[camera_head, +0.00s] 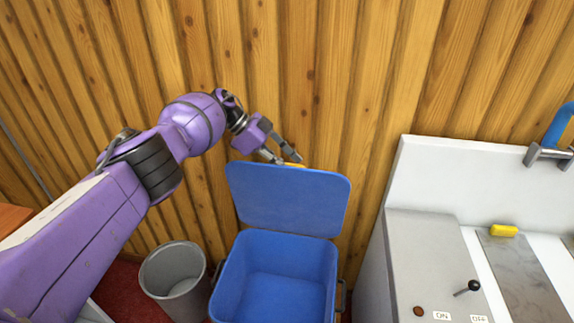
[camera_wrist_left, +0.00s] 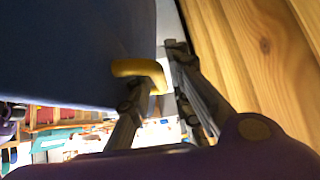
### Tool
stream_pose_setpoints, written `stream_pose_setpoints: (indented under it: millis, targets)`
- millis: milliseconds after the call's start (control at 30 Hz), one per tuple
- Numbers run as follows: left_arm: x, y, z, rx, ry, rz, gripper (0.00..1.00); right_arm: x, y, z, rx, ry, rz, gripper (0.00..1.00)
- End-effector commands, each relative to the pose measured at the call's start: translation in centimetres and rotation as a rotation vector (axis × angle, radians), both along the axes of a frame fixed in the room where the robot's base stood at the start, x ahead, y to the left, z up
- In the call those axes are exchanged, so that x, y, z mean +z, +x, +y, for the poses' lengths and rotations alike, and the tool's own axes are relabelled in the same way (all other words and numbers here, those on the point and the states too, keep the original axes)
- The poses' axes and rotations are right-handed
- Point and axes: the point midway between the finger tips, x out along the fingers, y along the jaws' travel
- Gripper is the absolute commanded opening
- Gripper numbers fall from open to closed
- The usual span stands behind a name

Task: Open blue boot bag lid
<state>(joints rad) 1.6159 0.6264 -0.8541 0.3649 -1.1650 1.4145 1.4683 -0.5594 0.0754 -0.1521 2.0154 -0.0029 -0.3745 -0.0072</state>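The blue boot bag (camera_head: 277,285) is a box-like blue container with an empty-looking inside. Its blue lid (camera_head: 288,200) stands up at the back, near the wooden wall, so the top is open. A yellow handle (camera_head: 294,165) shows at the lid's upper edge; it also shows in the left wrist view (camera_wrist_left: 138,70). My left gripper (camera_head: 281,155) is at that edge, with its fingers apart. In the wrist view the fingers (camera_wrist_left: 158,78) are on either side of the handle's end; I cannot tell whether they touch it. My right gripper is out of view.
A grey bin (camera_head: 175,272) stands left of the bag. The wooden wall (camera_head: 300,70) is close behind the lid.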

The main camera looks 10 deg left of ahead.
Motion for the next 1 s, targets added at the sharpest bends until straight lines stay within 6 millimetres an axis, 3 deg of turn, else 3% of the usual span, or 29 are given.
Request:
stream_pose_setpoints:
  millis: [533, 1000]
  targets:
    - [7.3, -0.2, 7.2, 0.002, 0.001, -0.002, 0.18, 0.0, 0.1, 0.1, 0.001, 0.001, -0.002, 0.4]
    - [8.1, -0.3, 8.0, 0.001, 0.0, -0.001, 0.18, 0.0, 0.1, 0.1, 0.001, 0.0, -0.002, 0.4]
